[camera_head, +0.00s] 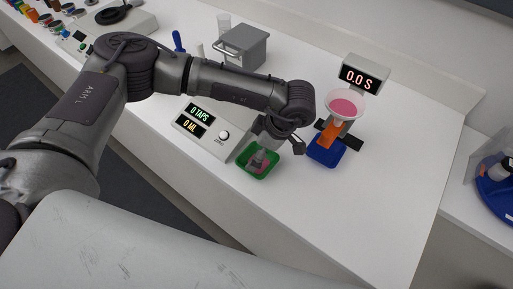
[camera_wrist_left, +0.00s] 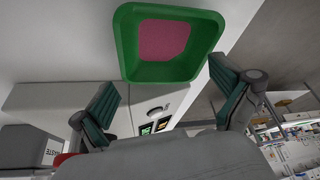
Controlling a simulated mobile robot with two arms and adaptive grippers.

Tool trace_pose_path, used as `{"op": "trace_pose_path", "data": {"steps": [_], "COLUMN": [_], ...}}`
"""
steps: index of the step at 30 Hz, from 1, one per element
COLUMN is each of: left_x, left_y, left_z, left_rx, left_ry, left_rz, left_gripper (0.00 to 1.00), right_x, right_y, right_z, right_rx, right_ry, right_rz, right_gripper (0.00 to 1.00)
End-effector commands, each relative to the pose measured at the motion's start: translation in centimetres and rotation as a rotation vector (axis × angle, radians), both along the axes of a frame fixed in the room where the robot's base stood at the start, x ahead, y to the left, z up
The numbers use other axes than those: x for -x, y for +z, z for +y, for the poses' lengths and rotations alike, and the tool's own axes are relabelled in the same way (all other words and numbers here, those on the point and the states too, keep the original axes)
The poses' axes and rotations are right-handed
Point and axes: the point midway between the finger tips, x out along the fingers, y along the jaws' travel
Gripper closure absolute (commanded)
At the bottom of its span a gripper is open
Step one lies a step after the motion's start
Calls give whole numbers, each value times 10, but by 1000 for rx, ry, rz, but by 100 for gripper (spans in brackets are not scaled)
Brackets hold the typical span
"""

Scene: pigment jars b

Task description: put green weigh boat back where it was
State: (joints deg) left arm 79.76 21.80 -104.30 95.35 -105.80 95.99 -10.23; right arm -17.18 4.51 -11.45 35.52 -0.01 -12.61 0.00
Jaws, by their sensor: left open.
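The green weigh boat (camera_head: 245,172) sits on the white table, just in front of the device with the two-line display. It holds a flat layer of pink material. In the left wrist view the boat (camera_wrist_left: 128,45) shows whole near the top, pink inside. My left gripper (camera_head: 270,145) is over the boat in the head view and hides part of it. In the left wrist view its two green-padded fingers are wide apart with nothing between them, and the boat is just beyond their tips. I cannot tell whether a finger touches the boat. My right gripper is in neither view.
The display device (camera_head: 205,128) reads 0 TAPS, 0 ML. A blue weigh boat (camera_head: 328,153) stands to the right below a funnel (camera_head: 345,104) with pink contents, by a timer (camera_head: 362,74) reading 0.0 S. A grey box (camera_head: 245,48) stands behind my arm. The table's front right is clear.

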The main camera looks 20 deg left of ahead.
Motion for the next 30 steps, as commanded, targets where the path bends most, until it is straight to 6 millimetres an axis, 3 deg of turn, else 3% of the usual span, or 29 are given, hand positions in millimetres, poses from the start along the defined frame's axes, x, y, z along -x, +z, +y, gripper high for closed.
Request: {"op": "trace_pose_path", "data": {"steps": [2, 4, 9, 18, 30], "left_x": [0, -1, -2, -3, -3], "left_y": [12, 15, 51, 103, 116], "left_z": [0, -7, -22, -43, -48], "left_rx": [0, 3, 2, 0, 0], "left_ry": [0, -2, -3, -2, 0], "left_rz": [-1, -3, -5, -4, 0], "left_gripper": [0, 0, 0, 0, 0], "right_x": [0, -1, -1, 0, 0], "right_y": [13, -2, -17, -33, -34], "right_z": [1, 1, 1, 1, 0], "right_rx": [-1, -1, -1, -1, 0], "right_ry": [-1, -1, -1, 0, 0], "right_rz": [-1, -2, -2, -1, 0], "right_gripper": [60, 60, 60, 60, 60]}}
